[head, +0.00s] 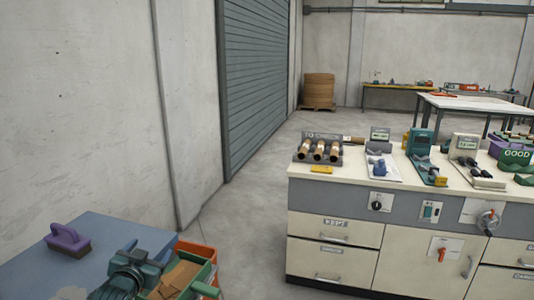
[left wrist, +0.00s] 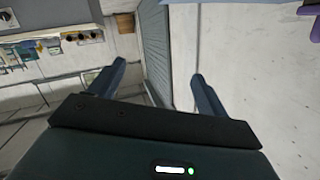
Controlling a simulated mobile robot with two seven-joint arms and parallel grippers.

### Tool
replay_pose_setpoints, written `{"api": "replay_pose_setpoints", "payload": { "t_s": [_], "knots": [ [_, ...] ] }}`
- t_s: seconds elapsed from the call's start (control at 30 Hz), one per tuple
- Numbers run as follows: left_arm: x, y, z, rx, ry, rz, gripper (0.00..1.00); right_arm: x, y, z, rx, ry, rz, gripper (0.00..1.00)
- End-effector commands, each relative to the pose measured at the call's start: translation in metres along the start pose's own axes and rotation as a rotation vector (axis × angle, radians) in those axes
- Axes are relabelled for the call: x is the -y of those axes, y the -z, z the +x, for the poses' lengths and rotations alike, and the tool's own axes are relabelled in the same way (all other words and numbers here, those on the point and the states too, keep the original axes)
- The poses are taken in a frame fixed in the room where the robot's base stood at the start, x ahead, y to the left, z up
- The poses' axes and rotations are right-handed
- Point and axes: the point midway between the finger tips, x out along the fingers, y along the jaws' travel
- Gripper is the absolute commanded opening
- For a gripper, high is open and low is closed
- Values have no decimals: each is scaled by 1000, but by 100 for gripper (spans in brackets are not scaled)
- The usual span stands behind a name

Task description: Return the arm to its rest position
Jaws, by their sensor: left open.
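My left gripper (head: 148,250) is at the lower left of the head view, dark teal, in front of the blue-grey table and beside the bins. In the left wrist view its two fingers (left wrist: 158,72) stand wide apart with nothing between them. Most of the left arm is out of the picture. My right gripper is in neither view.
A green bin (head: 204,288) with brown pieces and an orange bin (head: 207,252) are close right of the gripper. A purple-handled block (head: 68,240) sits on the blue-grey table (head: 35,275). A workbench (head: 335,252) with tools stands right, across open floor (head: 240,215).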

Motion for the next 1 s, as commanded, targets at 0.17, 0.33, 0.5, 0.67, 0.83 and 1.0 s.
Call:
{"api": "replay_pose_setpoints", "payload": {
  "t_s": [0.17, 0.33, 0.5, 0.67, 0.83, 1.0],
  "knots": [
    [-74, -72, -61, 91, -116, -26, 77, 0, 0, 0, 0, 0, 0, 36],
    [-145, -130, -152, 193, -235, -87, 77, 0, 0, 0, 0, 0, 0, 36],
    [-192, -159, -240, 287, -318, -164, 77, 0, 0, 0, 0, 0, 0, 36],
    [-211, -166, -290, 342, -354, -215, 77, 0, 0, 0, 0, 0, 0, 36],
    [-216, -167, -305, 359, -364, -232, 77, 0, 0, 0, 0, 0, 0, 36],
    [-216, -167, -305, 359, -364, -231, 75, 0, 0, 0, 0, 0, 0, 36]
  ]
}}
